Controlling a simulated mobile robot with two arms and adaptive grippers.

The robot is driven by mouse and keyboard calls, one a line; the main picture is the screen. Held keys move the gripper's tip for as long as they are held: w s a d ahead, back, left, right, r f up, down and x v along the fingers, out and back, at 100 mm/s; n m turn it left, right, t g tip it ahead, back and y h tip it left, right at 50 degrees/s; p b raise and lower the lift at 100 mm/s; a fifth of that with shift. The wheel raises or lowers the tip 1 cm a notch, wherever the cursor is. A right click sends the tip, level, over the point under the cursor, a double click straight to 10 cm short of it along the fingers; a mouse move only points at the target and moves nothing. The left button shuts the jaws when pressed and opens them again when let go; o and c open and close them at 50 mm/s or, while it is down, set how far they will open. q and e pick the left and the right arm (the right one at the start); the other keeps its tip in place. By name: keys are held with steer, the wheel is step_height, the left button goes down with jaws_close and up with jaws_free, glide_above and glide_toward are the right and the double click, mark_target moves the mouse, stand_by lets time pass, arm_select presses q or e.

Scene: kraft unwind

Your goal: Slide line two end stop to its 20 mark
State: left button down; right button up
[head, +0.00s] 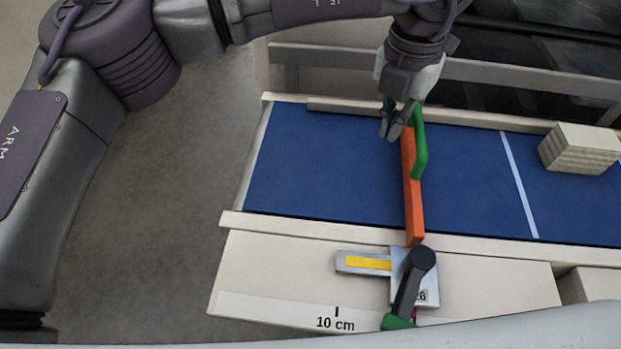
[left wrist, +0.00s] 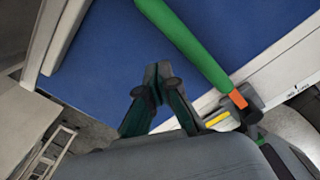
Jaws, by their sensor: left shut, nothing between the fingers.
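The end stop is an orange bar (head: 412,205) lying across the blue belt, with a green handle (head: 420,150) along its far right side. Its metal carriage (head: 397,265) sits on the front rail, with a yellow strip and a dark lever (head: 412,285) tipped green. My left gripper (head: 390,134) is shut and empty, just left of the bar's far end; whether it touches cannot be told. In the left wrist view the shut fingers (left wrist: 160,72) are left of the green handle (left wrist: 190,48). My right gripper is out of view.
The front scale (head: 290,308) reads "10 cm" left of the carriage; no 20 mark shows. A number ending in 6 is partly hidden by the lever. A pale stacked block (head: 578,150) sits on the blue belt (head: 325,165) at right, beyond a white line (head: 519,185). The belt left of the bar is clear.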

arm_select(q)
steer(key=shift+a, duration=0.2)
step_height(320, 180, up, 9)
steer(key=p, duration=0.5)
stand_by(0.5)
stand_by(0.4)
